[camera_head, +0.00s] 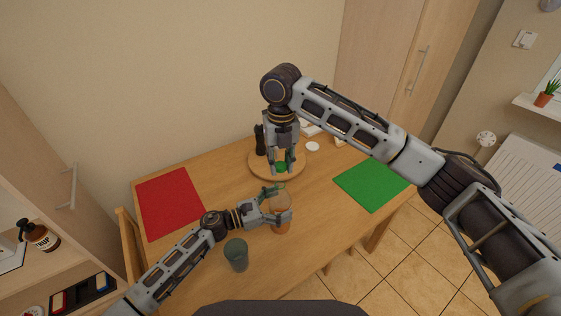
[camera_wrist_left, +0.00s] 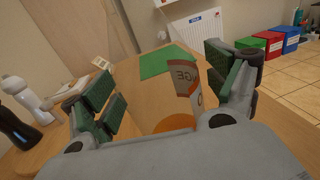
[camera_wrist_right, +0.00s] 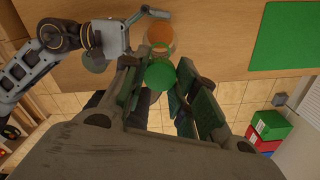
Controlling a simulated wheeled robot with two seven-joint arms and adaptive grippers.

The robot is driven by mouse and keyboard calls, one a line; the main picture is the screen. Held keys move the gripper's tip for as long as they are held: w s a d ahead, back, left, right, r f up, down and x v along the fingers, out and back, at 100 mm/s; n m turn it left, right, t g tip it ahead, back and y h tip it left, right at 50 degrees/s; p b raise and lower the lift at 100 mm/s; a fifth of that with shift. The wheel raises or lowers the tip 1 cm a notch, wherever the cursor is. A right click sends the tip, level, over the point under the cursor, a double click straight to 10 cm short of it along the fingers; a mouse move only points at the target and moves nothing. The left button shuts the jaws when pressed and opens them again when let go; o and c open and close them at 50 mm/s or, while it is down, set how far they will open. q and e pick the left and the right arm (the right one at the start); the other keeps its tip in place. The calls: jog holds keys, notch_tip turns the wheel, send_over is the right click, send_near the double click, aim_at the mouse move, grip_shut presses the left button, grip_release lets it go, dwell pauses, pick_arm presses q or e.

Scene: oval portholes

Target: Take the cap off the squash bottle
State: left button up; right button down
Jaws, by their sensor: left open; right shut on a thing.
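The squash bottle (camera_head: 281,218), with orange contents and a pale label, stands on the table. It also shows between the fingers in the left wrist view (camera_wrist_left: 186,82), and from above in the right wrist view (camera_wrist_right: 159,36). My left gripper (camera_head: 279,203) is open, with its fingers on either side of the bottle. My right gripper (camera_head: 282,166) is shut on the round green cap (camera_wrist_right: 160,75), which also shows at its fingertips in the head view (camera_head: 281,168). The cap is apart from the bottle, held behind it in the head view.
A round wooden board (camera_head: 256,168) lies behind, with a dark bottle (camera_head: 260,140) on it. A grey-green cup (camera_head: 236,254) stands at the front. A red mat (camera_head: 170,203) lies left and a green mat (camera_head: 371,185) right. The table between bottle and green mat is clear.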

pick_arm(q)
jog(key=v, duration=1.2)
jog(key=shift+s, duration=0.15)
dwell(0.6)
